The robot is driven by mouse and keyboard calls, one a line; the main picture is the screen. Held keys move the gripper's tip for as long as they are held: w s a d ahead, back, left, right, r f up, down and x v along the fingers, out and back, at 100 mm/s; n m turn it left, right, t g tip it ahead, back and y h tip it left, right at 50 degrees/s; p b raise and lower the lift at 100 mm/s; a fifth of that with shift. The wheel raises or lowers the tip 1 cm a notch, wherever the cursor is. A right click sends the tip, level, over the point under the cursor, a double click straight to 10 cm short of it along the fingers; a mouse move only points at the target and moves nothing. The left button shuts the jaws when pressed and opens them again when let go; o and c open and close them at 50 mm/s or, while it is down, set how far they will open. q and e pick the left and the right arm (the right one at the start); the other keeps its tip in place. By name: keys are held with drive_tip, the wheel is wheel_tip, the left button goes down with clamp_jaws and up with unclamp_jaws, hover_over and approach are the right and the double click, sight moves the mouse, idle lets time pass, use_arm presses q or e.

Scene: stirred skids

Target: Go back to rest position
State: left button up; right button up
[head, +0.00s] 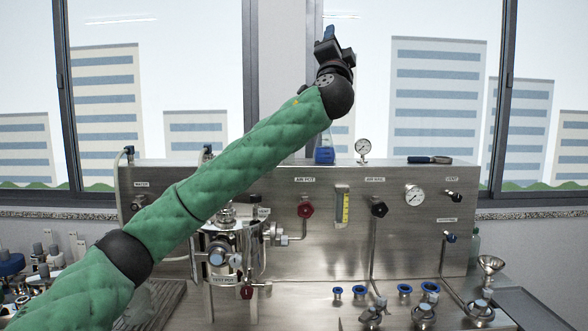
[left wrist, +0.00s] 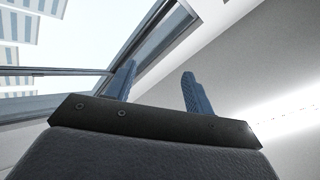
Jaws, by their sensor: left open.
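My left arm, in a green padded sleeve, reaches up from the lower left in the head view. Its left gripper (head: 328,34) is raised high in front of the window, above the steel panel. In the left wrist view the two blue fingers of the left gripper (left wrist: 160,88) stand apart with nothing between them. They point up toward the window frame and ceiling. My right gripper is in neither view.
A steel panel (head: 330,225) with gauges, valves and labels stands below the arm. A test pot (head: 222,255) is partly behind the arm. A blue-based flask (head: 325,155) and a gauge (head: 363,148) stand on the panel's top. Blue rings and fittings (head: 405,290) lie on the bench.

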use_arm(q)
drive_tip(key=s+a+f+n+g+y, duration=0.1)
drive_tip(key=s+a+f+n+g, duration=0.45)
drive_tip(key=f, duration=1.55)
drive_tip(key=s+a+f+n+g+y, duration=0.15)
drive_tip(key=s+a+f+g, duration=0.55)
drive_tip(key=f, duration=1.3)
drive_tip(key=s+a+f+n+g+y, duration=0.1)
drive_tip(key=s+a+f+n+g, duration=0.45)
drive_tip(key=f, duration=1.55)
drive_tip(key=s+a+f+g, duration=0.1)
drive_tip(key=s+a+f, duration=0.3)
drive_tip(key=s+f, duration=0.6)
drive_tip(key=s+a+f+g, duration=0.1)
drive_tip(key=s+a+f, duration=0.4)
drive_tip(key=f, duration=1)
drive_tip(key=s+f+g, duration=0.2)
drive_tip(key=s+f, duration=0.4)
drive_tip(key=s, duration=0.5)
drive_tip(key=s+d+f+n+g, duration=0.1)
drive_tip(key=s+f+g, duration=0.1)
drive_tip(key=s+f, duration=0.5)
drive_tip(key=s, duration=0.3)
drive_tip(key=shift+s+f+g, duration=0.15)
drive_tip(key=shift+s+g, duration=0.2)
drive_tip(key=shift+g, duration=0.05)
